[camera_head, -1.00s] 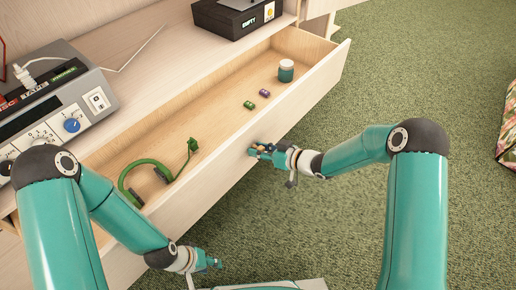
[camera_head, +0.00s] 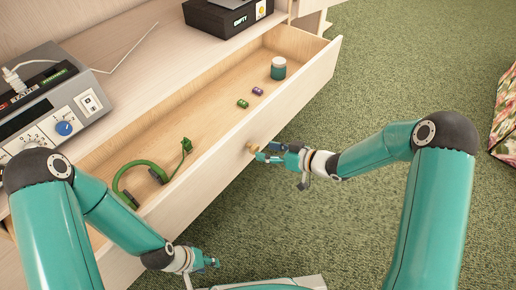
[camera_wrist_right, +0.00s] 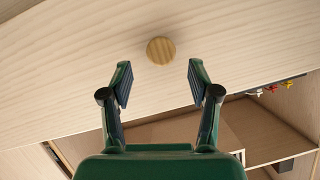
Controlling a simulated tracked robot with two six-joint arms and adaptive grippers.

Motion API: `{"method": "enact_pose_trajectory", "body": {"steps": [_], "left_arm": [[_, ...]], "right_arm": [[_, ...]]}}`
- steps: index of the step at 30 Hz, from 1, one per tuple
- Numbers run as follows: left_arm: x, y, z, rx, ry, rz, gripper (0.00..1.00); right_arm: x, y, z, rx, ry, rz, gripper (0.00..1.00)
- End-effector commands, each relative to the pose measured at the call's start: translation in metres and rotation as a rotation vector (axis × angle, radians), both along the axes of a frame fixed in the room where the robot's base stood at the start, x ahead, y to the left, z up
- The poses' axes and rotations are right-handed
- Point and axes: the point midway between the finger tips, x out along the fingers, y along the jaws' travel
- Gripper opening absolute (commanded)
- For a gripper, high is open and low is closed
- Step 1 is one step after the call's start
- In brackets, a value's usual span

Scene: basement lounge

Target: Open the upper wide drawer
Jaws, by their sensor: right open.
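The wide drawer (camera_head: 290,100) of pale wood stands pulled well out from the cabinet, its inside showing. Its round wooden knob (camera_head: 252,148) is on the middle of the front panel, and it also shows in the right wrist view (camera_wrist_right: 160,50). My right gripper (camera_head: 266,155) is open just in front of the knob. In the right wrist view its two fingers (camera_wrist_right: 159,82) are spread apart, with the knob beyond their tips and nothing between them. My left gripper (camera_head: 213,262) is low, near the drawer front's lower left part; its fingers are too small to judge.
The drawer holds green headphones (camera_head: 145,182), a green and a purple small item (camera_head: 258,91), and a teal jar with a white lid (camera_head: 278,68). A grey device (camera_head: 50,105) and a black box (camera_head: 228,17) stand on the cabinet top.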

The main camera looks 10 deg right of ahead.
Motion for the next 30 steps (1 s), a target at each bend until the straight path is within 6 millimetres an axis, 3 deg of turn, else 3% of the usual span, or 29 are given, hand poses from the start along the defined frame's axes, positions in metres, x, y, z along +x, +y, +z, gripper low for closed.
{"method": "enact_pose_trajectory", "body": {"steps": [6, 11, 30], "left_arm": [[0.000, 0.000, 0.000, 0.000, 0.000, 0.000, 0.40], [0.000, 0.000, 0.000, 0.000, 0.000, 0.000, 0.40], [0.000, 0.000, -0.001, 0.000, 0.000, 0.000, 0.40]], "right_arm": [[-0.023, -0.031, 0.015, 0.001, 0.000, -0.004, 0.61], [-0.033, -0.042, 0.021, 0.000, 0.001, -0.001, 0.61], [-0.036, -0.041, 0.022, 0.002, 0.001, 0.008, 0.61]]}}
